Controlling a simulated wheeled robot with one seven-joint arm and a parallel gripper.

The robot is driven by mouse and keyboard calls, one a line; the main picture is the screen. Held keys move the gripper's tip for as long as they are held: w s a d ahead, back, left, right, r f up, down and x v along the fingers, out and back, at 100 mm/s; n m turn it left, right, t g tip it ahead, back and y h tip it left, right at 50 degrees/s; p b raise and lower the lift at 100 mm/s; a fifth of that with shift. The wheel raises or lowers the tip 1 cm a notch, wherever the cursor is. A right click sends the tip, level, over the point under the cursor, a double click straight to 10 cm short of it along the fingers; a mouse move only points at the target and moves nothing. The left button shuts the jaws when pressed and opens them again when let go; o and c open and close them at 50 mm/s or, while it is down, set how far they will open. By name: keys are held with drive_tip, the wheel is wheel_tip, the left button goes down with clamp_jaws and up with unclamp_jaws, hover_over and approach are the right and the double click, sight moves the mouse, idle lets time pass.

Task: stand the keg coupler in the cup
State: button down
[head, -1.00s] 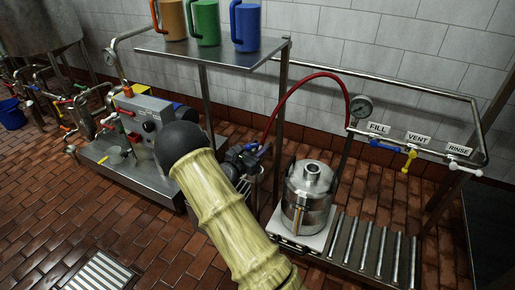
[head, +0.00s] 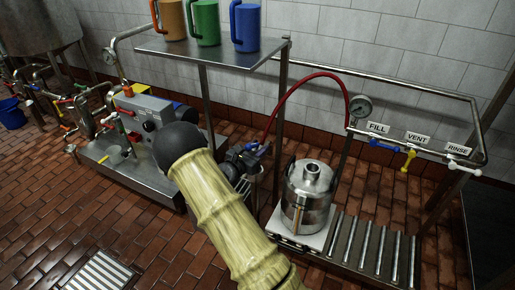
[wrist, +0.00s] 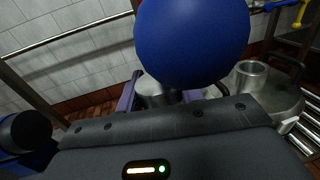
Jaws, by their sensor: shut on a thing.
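My gripper (head: 238,162) is partly hidden behind my arm in the head view, beside the left of the keg. It is shut on the keg coupler, whose blue knob (wrist: 192,40) fills the upper middle of the wrist view. In the head view a blue part of the coupler (head: 263,150) shows by the lower end of the red hose. A grey metal cylinder (wrist: 158,93) shows below the knob between my fingers; I cannot tell whether it is coupler or cup. In the head view a pale metal rim, perhaps the cup (head: 257,174), shows just below the gripper. Whether coupler and cup touch is hidden.
A steel keg (head: 309,195) stands right of my gripper, before a roller conveyor (head: 372,248). The red hose (head: 290,95) arches overhead. A shelf (head: 215,50) with mugs is above. A pipe with FILL, VENT and RINSE valves is right; a machine (head: 140,135) stands left.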

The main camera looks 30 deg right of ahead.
drive_tip(key=shift+f+b, duration=1.3)
drive_tip(key=shift+f, duration=1.15)
idle(1.4)
drive_tip(key=c, duration=0.8)
unclamp_jaws()
drive_tip(key=shift+f, duration=0.1)
drive_tip(key=shift+c, duration=0.2)
drive_tip(key=p+v, duration=0.5)
drive_tip(key=v, duration=1.2)
drive_tip(key=shift+a+p, duration=0.2)
drive_tip(key=shift+p, duration=0.2)
